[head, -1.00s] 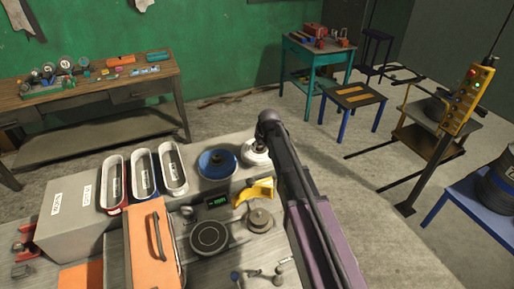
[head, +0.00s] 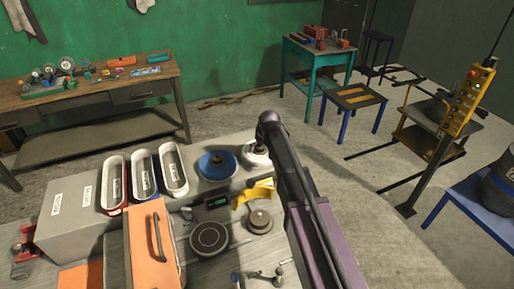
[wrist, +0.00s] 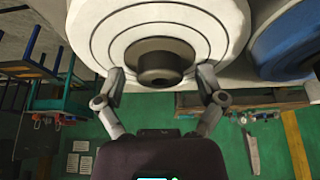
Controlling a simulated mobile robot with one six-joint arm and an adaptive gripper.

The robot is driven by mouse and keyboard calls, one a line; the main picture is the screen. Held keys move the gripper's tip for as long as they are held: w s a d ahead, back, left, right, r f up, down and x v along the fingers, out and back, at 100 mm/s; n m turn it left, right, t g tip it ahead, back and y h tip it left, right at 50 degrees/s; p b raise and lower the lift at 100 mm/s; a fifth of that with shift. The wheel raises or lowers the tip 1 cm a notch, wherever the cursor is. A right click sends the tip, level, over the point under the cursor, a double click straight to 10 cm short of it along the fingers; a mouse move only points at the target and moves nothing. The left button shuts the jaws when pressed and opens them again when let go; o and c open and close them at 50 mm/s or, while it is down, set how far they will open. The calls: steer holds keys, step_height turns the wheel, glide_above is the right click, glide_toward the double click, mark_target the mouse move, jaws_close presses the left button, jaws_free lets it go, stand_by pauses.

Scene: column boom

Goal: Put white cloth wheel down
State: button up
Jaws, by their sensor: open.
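The white cloth wheel (head: 256,152) is at the back right of the workbench, to the right of a blue wheel (head: 217,164). My arm hides part of it in the head view. In the wrist view the white cloth wheel (wrist: 215,35) fills the upper middle, with stitched rings and a dark round hub (wrist: 160,62). My gripper (wrist: 160,75) is open, with one finger on each side of the hub. I cannot tell whether the fingers touch the wheel. My fingertips are hidden in the head view.
A yellow bracket (head: 254,193), a grey disc on a base (head: 259,221) and a round black-ringed plate (head: 209,237) stand in front of the wheels. Three narrow bins (head: 173,170) are to the left. The blue wheel also shows close by in the wrist view (wrist: 285,40).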

steer(key=shift+r, duration=0.2)
steer(key=p+v, duration=1.1)
steer(key=v, duration=0.1)
stand_by(0.3)
steer(key=shift+f, duration=0.1)
stand_by(0.5)
